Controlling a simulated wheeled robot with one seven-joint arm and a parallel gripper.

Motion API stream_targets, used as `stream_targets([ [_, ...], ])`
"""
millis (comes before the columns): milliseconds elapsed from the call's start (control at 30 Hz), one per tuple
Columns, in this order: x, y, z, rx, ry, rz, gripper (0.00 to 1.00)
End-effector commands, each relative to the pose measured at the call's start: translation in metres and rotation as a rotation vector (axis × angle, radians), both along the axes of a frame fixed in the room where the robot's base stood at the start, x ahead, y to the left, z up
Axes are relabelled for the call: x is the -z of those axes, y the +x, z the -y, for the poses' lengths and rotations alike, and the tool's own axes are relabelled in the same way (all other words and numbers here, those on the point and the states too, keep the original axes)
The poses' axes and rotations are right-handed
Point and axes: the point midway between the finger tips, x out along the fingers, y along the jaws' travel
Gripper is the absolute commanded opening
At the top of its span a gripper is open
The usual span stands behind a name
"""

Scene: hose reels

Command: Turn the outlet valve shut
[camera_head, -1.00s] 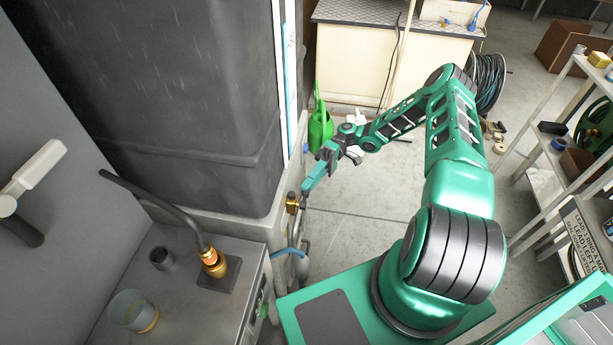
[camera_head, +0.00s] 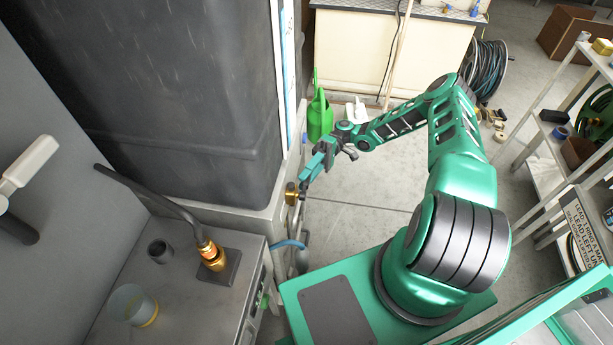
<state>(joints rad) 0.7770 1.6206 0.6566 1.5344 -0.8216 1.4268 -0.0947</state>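A brass outlet valve (camera_head: 291,194) sits low on the near corner of the large dark tank (camera_head: 165,100). My gripper (camera_head: 304,186) reaches in from the right, with its teal fingers pointing down and left at the valve. The fingertips are beside the brass body or touching it; I cannot tell which. The valve's handle is not clearly visible behind the fingers. The gap between the fingers is too small to make out, so I cannot tell if they hold anything.
A green watering can (camera_head: 319,118) stands just behind my gripper. A blue hose (camera_head: 289,244) runs below the valve. Shelving (camera_head: 560,190) stands right; the middle floor is open.

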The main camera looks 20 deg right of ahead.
Motion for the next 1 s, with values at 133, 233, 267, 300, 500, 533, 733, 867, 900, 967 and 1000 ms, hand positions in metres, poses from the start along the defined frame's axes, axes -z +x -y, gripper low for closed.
stream_targets([
  [133, -0.001, -0.001, 0.0, -0.002, 0.001, 0.002, 0.38],
  [233, -0.001, -0.001, 0.001, -0.003, 0.002, 0.002, 0.38],
  [267, -0.001, -0.001, 0.001, -0.003, 0.002, 0.002, 0.38],
  [300, -0.001, 0.0, 0.002, -0.002, 0.002, 0.002, 0.38],
  [500, 0.0, 0.009, 0.013, 0.0, 0.004, 0.005, 0.38],
  [533, 0.0, 0.012, 0.017, 0.0, 0.004, 0.005, 0.38],
  [733, 0.001, 0.035, 0.047, 0.003, 0.004, 0.003, 0.38],
  [867, 0.002, 0.049, 0.065, 0.001, 0.003, 0.003, 0.38],
  [900, 0.002, 0.052, 0.07, 0.001, 0.003, 0.001, 0.38],
  [967, 0.002, 0.057, 0.076, 0.0, 0.002, 0.001, 0.38],
  [1000, 0.002, 0.06, 0.079, -0.001, 0.002, 0.001, 0.38],
])
